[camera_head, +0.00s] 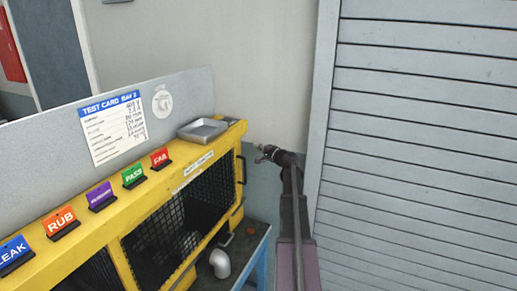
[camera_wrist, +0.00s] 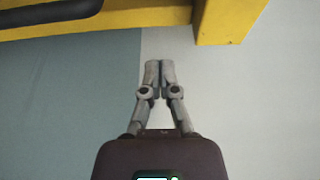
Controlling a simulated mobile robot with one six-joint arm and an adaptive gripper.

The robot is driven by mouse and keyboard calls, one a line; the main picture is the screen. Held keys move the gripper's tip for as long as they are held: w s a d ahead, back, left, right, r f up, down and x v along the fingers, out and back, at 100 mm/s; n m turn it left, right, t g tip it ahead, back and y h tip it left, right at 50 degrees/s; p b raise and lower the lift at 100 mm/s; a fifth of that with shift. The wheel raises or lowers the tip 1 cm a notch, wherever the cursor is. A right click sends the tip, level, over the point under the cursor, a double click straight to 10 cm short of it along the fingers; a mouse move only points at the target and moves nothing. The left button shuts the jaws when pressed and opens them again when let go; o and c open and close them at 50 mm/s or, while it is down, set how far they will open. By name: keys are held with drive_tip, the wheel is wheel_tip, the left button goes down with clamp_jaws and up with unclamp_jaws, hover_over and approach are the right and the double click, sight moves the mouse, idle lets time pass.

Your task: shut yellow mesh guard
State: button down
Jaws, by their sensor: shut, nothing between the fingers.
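The yellow mesh guard (camera_head: 165,222) has black mesh in a yellow frame and shows along the front of the yellow bench. A black handle (camera_head: 242,169) stands at its right end. I cannot clearly tell how far the guard stands open. My gripper (camera_head: 263,154) is to the right of the handle, apart from it, in front of the wall. In the wrist view my gripper (camera_wrist: 160,65) has its fingertips together with nothing between them. A yellow beam (camera_wrist: 120,18) crosses above them, with a dark bar (camera_wrist: 50,12) at upper left that looks like the handle.
A grey metal tray (camera_head: 203,130) sits on the bench top, beside coloured label cards (camera_head: 133,176) and a test card (camera_head: 113,125). A grey pipe elbow (camera_head: 220,263) is below the cage front. A slatted grey shutter (camera_head: 425,150) fills the right side.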

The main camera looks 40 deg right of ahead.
drive_tip(key=w, duration=0.8)
drive_tip(key=shift+s+a, duration=0.3)
drive_tip(key=shift+a, duration=0.4)
drive_tip(key=shift+s+a, duration=0.3)
drive_tip(key=shift+a, duration=0.35)
drive_tip(key=shift+s+a, duration=0.3)
drive_tip(key=shift+a, duration=0.4)
